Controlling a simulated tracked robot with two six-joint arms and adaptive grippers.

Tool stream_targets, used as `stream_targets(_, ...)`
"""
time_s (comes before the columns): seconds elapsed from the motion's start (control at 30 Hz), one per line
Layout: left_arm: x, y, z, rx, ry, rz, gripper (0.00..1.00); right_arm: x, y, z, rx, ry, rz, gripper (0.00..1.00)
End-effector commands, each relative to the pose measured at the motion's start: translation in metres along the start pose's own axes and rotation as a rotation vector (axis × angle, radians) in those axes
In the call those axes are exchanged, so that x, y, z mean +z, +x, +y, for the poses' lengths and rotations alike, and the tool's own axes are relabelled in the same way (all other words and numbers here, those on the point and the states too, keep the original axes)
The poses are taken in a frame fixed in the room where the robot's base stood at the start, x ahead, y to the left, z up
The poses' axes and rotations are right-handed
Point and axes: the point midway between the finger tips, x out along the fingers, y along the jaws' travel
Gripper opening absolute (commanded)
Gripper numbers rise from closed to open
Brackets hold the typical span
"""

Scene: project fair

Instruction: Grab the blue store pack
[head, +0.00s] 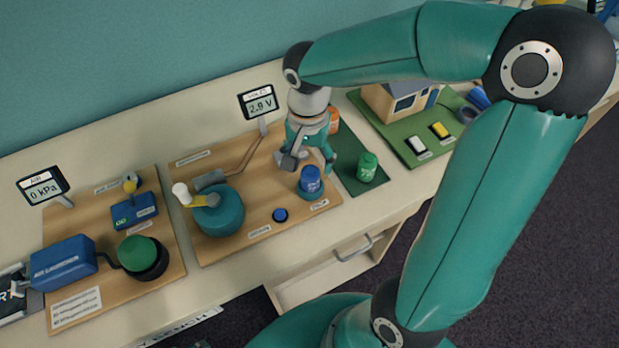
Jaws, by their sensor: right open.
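The blue store pack (311,178) is a small blue cylinder with pale marks on its side. It stands upright at the right end of the middle wooden board (254,226), in or on a low blue base. My right gripper (309,163) is open, pointing down, just behind and above the pack, with a finger to either side in the picture. I cannot tell whether a finger touches it. My left gripper is out of view.
A green pack (367,167) and a partly hidden orange pack (334,121) stand on a dark green mat (349,146) to the right. A teal drum with a crank (218,216) stands left. A meter (258,102) reading 2.9 V stands behind. A drawer (330,270) is below.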

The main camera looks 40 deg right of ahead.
Motion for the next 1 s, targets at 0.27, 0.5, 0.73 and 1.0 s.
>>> stream_targets(0.27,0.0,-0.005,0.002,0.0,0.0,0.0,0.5,-0.001,0.02,0.002,0.003,0.0,-0.003,0.72)
stream_targets(0.5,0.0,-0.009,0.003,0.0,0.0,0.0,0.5,-0.002,0.052,0.003,0.001,-0.002,-0.002,0.72)
stream_targets(0.73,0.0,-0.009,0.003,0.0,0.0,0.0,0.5,-0.002,0.057,0.002,-0.002,-0.002,0.0,0.72)
stream_targets(1.0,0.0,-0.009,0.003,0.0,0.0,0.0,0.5,-0.002,0.056,0.002,-0.002,-0.003,0.0,0.37)
